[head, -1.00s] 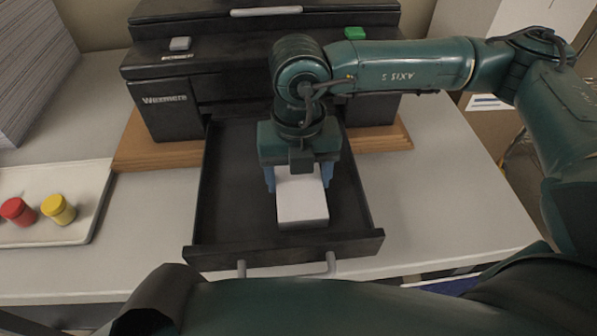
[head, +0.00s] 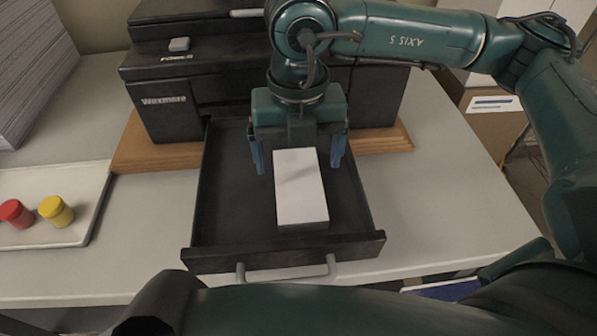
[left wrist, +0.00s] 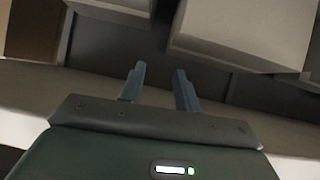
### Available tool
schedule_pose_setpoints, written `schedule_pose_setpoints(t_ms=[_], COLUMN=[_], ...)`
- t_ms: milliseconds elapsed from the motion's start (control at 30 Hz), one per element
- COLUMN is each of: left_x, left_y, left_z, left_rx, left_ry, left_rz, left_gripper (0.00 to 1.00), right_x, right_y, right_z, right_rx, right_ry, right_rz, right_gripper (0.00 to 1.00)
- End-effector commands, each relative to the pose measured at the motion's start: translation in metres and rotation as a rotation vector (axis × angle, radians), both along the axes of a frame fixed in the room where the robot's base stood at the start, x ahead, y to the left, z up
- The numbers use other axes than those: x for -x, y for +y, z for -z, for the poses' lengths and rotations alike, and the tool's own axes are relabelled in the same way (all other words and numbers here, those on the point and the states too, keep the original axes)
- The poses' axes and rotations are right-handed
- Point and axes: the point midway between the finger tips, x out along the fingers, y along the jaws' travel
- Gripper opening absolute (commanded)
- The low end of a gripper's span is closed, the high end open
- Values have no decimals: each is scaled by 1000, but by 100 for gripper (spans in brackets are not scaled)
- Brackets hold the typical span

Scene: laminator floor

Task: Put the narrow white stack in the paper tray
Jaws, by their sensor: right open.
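The narrow white stack (head: 300,188) lies flat on the floor of the dark pulled-out paper tray (head: 228,255), right of its middle. My right gripper (head: 298,165) is above the tray, at the stack's far end. Its blue fingers are spread wide, one on each side, with visible gaps between them and the stack. In the left wrist view, my left gripper (left wrist: 160,80) shows two blue fingers apart, with nothing between them. It does not show clearly in the head view.
The dark machine (head: 165,110) stands behind the tray on a wooden board (head: 150,148). A pale block (left wrist: 245,32), unclear which, fills the upper right of the left wrist view.

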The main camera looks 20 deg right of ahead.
Motion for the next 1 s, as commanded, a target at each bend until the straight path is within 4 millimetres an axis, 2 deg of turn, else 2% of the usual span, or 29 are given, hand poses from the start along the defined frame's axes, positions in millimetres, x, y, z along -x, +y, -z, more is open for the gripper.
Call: schedule_pose_setpoints(t_ms=[100, 200, 400, 1000], left_x=[0, -1, -2, 0], left_y=[-1, -2, -4, -4], left_z=[2, 0, -4, -1], left_rx=[2, 5, 9, 7], left_ry=[-5, -12, -24, -17], left_rz=[4, 7, 12, 13], left_gripper=[32, 32, 32, 32], right_x=[-1, -1, 0, 0], right_y=[1, 0, 0, 0], right_z=[-26, -44, -64, -67], right_rx=[-1, -1, 1, 1], right_ry=[-3, -3, 0, 1], right_rz=[1, 2, 2, 2], right_gripper=[90, 90, 90, 90])
